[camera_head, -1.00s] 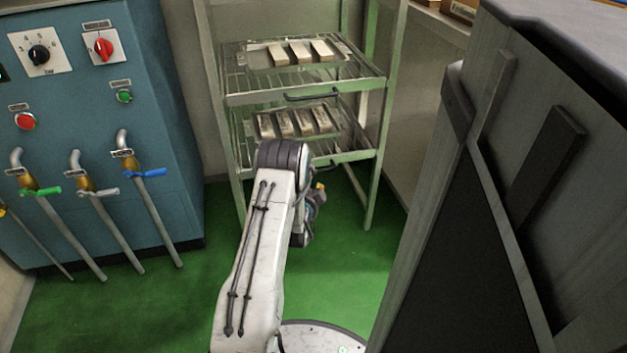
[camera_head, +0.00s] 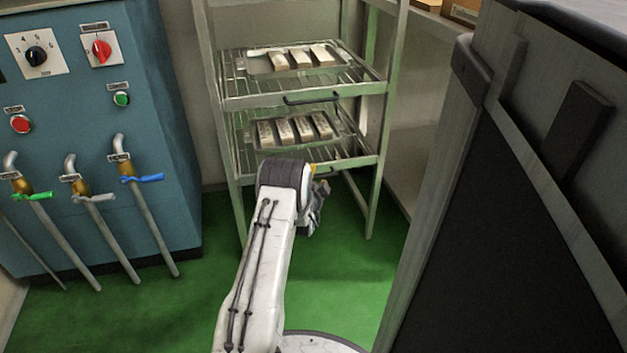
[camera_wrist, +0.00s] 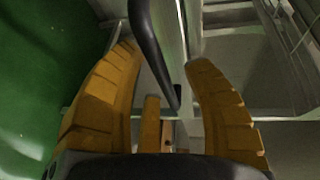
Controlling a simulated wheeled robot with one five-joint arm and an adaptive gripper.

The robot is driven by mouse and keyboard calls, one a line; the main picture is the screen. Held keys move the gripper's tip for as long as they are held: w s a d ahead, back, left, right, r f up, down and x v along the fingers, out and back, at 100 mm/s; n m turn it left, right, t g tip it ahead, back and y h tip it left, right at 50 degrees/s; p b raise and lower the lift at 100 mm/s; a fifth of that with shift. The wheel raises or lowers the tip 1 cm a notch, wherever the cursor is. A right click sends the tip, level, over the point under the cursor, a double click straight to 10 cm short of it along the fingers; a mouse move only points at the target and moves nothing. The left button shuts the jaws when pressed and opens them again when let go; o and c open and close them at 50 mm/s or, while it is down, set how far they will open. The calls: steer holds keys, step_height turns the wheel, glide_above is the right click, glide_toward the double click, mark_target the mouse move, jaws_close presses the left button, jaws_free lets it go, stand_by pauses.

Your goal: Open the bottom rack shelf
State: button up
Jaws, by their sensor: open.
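The metal rack (camera_head: 381,205) stands ahead, with an upper wire shelf (camera_head: 355,93) and a bottom shelf (camera_head: 360,162) in the head view. The bottom shelf carries a tray with several pale bars. My gripper (camera_head: 318,188) is at the bottom shelf's front, partly hidden by my own arm. In the wrist view my gripper (camera_wrist: 163,58) is open, with orange fingers spread. A dark bar handle (camera_wrist: 150,50) runs between the fingers, nearer the left one. Whether a finger touches it I cannot tell.
The upper shelf has its own black handle (camera_head: 312,98). A blue machine (camera_head: 110,200) with pipes and valves stands left. A large dark-panelled cabinet (camera_head: 470,220) closes in at right. Green floor (camera_head: 340,280) is clear before the rack.

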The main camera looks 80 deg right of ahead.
jaws_close()
stand_by(0.5)
